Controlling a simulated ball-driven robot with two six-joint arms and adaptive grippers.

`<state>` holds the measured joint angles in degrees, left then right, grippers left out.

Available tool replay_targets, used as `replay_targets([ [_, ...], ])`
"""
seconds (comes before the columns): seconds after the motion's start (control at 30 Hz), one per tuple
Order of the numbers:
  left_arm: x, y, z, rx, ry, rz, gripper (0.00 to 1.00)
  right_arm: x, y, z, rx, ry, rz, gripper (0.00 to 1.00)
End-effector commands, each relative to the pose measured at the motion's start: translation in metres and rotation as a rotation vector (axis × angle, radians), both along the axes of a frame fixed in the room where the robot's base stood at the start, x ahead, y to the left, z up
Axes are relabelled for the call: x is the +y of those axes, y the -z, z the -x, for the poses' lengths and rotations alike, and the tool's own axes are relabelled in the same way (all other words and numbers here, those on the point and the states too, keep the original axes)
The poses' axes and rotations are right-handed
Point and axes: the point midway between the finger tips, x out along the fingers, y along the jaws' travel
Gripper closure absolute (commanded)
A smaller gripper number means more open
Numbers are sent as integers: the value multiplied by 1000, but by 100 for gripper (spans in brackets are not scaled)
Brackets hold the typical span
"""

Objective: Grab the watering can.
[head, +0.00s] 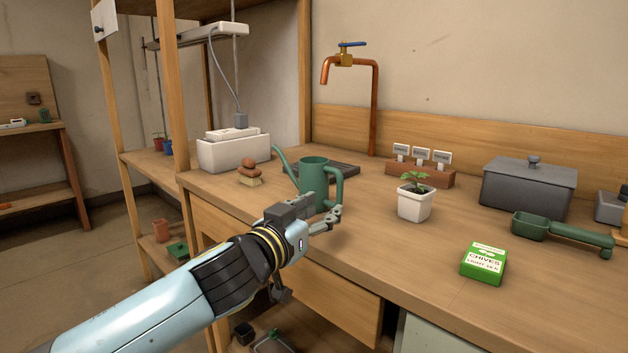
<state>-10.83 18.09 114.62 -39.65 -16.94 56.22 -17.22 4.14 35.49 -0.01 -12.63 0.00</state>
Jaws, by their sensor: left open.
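A green watering can (314,176) stands upright on the wooden bench, its spout pointing up and left and its handle on the right. My left gripper (333,215) is in front of the can, at its lower right in the picture, and hides part of the can's lower body. The gripper is open and holds nothing that I can see. Whether its fingers touch the can is hard to tell. My right gripper is not in view.
A white pot with a seedling (415,205) stands right of the can. A green chives packet (483,264), a green scoop (560,232) and a grey lidded bin (528,188) lie farther right. The front middle of the bench is clear.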

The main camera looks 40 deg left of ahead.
Motion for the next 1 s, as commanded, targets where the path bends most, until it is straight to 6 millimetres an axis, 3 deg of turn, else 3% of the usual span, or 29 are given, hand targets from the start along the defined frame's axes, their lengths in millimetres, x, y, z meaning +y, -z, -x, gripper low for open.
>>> replay_targets([
  [0.5,10,-5,-60,1,-2,1,60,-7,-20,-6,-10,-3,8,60],
  [0.77,10,-3,-62,3,-1,0,60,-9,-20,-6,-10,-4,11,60],
  [1.0,10,-3,-62,3,-1,0,91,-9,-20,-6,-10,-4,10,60],
])
